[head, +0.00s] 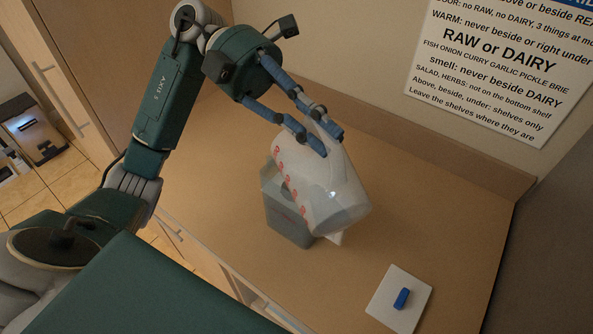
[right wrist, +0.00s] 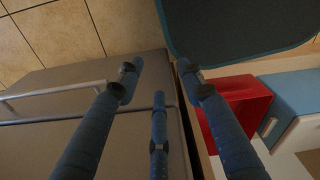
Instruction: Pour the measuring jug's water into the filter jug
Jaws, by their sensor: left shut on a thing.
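The measuring jug (head: 318,182) is clear, with red markings down its side. My left gripper (head: 326,141) is shut on its upper part and holds it tilted, with its wide end low and to the right. Greyish water (head: 343,217) shows in that low end. I cannot tell whether the two touch or whether water is flowing. My right gripper (right wrist: 158,82) is open and empty in the right wrist view.
A white board (head: 383,304) with a blue object (head: 402,298) lies on the counter (head: 440,220) at the front right. The counter right of the jugs is clear. A sign (head: 500,65) hangs on the wall. The right wrist view shows a red box (right wrist: 240,105) and drawer fronts.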

